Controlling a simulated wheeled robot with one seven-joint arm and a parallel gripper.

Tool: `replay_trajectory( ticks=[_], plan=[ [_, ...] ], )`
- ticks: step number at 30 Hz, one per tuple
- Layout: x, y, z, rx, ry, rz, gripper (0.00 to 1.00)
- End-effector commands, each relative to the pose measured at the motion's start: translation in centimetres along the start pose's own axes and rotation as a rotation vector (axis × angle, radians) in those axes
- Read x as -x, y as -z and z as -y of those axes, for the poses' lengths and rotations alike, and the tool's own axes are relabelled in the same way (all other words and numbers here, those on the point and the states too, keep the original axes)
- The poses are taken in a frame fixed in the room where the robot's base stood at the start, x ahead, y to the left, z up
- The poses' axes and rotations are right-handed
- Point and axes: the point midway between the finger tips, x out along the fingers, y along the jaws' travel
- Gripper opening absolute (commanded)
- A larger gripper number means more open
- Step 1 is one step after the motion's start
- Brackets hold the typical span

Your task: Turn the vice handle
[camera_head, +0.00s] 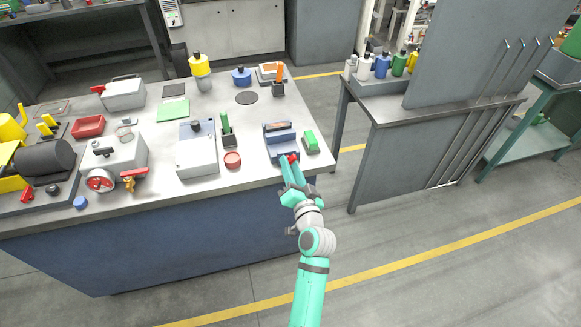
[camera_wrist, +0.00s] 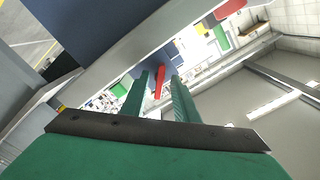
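The blue-grey vice (camera_head: 281,140) stands near the front right edge of the workbench. Its red handle (camera_head: 293,159) points toward the bench front. My gripper (camera_head: 290,169) reaches up to the handle from the front edge of the bench. In the wrist view, the two green fingers of my gripper (camera_wrist: 160,88) are apart, with the red handle (camera_wrist: 159,83) showing between their tips. A gap shows on both sides of the handle. I cannot tell how far along the fingers it reaches. Part of the vice is hidden behind the fingers in the head view.
A green block (camera_head: 311,142) sits just right of the vice, and a small red round container (camera_head: 233,160) to its left. A grey box-shaped unit (camera_head: 196,155) stands further left. A second bench (camera_head: 400,110) is to the right, across a floor gap.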

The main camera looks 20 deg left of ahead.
Motion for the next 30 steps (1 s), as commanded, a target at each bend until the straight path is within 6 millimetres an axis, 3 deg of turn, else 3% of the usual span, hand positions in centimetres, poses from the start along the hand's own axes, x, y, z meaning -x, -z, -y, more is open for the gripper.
replay_trajectory(
  ticks=[4, 7, 8, 23, 24, 25, 30],
  plan=[
    [0.02, 0.00, 0.00, 0.000, 0.000, 0.000, 0.27],
    [0.03, 0.00, 0.00, 0.000, 0.000, 0.000, 0.03],
    [0.03, 0.00, 0.00, 0.000, 0.000, 0.000, 0.00],
    [0.06, 0.04, -0.05, 0.045, -0.001, -0.001, 0.00],
    [0.06, 0.04, -0.05, 0.044, -0.001, -0.001, 0.17],
    [0.06, 0.04, -0.05, 0.044, -0.001, -0.001, 0.24],
    [0.05, 0.03, -0.04, 0.044, -0.001, -0.001, 0.27]
  ],
)
